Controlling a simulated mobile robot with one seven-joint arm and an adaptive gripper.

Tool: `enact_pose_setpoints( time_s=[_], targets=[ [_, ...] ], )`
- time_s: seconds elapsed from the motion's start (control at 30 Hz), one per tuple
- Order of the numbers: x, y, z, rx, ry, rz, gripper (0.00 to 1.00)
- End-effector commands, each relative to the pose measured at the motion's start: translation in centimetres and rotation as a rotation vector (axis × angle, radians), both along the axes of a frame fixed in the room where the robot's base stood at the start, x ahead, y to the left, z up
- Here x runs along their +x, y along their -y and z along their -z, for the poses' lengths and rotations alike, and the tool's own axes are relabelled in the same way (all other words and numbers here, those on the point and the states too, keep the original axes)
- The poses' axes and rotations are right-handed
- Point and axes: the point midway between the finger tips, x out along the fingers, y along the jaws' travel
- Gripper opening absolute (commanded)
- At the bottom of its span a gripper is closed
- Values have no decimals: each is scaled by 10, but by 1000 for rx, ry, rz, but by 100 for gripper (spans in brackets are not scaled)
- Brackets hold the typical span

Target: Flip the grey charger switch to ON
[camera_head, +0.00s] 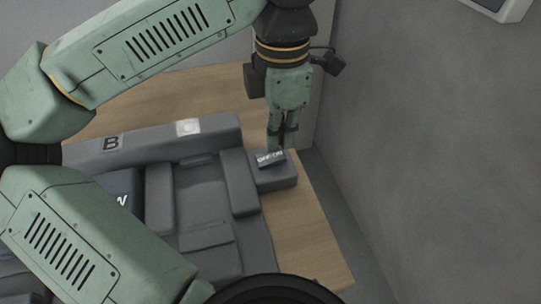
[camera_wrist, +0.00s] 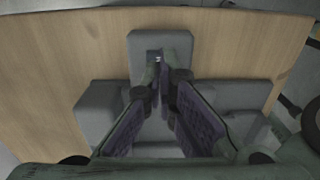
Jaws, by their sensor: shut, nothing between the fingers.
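The grey charger (camera_head: 205,185) lies on a wooden table, with a small grey block (camera_head: 282,183) at its right end. On top of that block is a dark switch plate (camera_head: 268,160) with white OFF and ON lettering. My gripper (camera_head: 279,147) points down with its fingers together and empty, the tips at the back edge of the plate, toward its ON side. I cannot tell whether they touch. In the wrist view the fingertips (camera_wrist: 161,72) meet just below the switch plate (camera_wrist: 153,56) and cover part of it. The switch's position cannot be made out.
The wooden table (camera_head: 311,233) is bare to the right of the charger and behind it. A grey wall (camera_head: 430,140) rises close on the right. A panel marked B (camera_head: 111,143) and a pale square (camera_head: 188,127) sit on the charger's back ledge.

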Motion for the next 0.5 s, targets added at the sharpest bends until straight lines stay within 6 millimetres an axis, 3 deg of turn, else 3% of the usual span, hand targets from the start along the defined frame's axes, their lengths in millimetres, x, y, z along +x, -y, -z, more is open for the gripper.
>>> enact_pose_setpoints(
  time_s=[0.5],
  targets=[
    [0, 0, 9, 0, 0, 0, 0]
  ],
)
